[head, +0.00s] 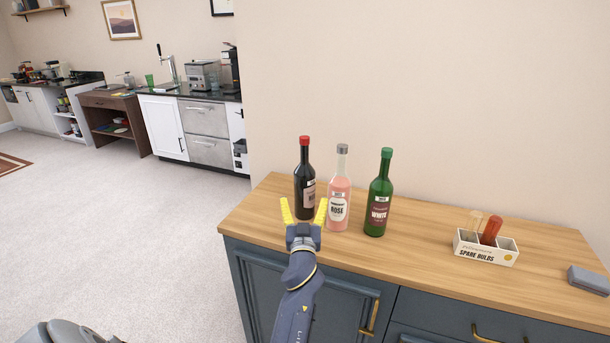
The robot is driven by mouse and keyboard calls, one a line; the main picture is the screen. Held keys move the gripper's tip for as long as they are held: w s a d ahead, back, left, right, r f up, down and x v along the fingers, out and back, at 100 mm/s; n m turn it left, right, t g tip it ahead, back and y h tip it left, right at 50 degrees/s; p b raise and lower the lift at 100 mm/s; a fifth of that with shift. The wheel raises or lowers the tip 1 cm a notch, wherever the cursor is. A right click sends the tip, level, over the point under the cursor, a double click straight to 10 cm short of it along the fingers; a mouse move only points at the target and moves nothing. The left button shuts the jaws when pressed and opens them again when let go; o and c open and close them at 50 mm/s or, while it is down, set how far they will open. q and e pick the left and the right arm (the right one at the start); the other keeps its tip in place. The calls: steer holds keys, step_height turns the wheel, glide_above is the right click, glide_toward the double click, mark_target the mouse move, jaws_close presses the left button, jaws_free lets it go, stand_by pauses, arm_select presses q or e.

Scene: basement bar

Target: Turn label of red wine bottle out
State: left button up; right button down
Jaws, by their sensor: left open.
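The red wine bottle (304,165) is dark with a red cap. It stands upright at the left end of a row of bottles on the wooden cabinet top (420,258). Its pale label (309,194) shows on the right part of its side, turned partly to the right. My left gripper (304,209) has yellow fingers spread open at the bottle's lower part, one to each side in the picture. I cannot tell whether the fingers reach around the bottle. The gripper hides part of the bottle's base. My right gripper is not in view.
A pink rosé bottle (338,190) stands close to the right of the red wine bottle. A green white-wine bottle (379,195) stands beyond it. A spare bulbs box (486,252) and a grey case (589,281) sit farther right. A wall rises behind the cabinet.

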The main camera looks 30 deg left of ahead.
mark_target(305, 174)
arm_select(q)
steer(key=shift+x, duration=6.5)
steer(key=shift+c, duration=0.3)
steer(key=c, duration=1.1)
steer(key=shift+o, duration=0.2)
steer(key=shift+a+m+t+h, duration=0.1)
steer(key=shift+m+t+h, duration=0.2)
steer(key=shift+t+h, duration=0.15)
steer(key=shift+m+t+h, duration=0.35)
steer(key=shift+m+h, duration=0.15)
steer(key=shift+h, duration=0.35)
steer(key=shift+m+t+h, duration=0.35)
steer(key=shift+m+h, duration=0.85)
steer(key=shift+h, duration=0.85)
steer(key=shift+m+t+h, duration=0.35)
steer(key=shift+m+h, duration=0.85)
steer(key=shift+h, duration=0.85)
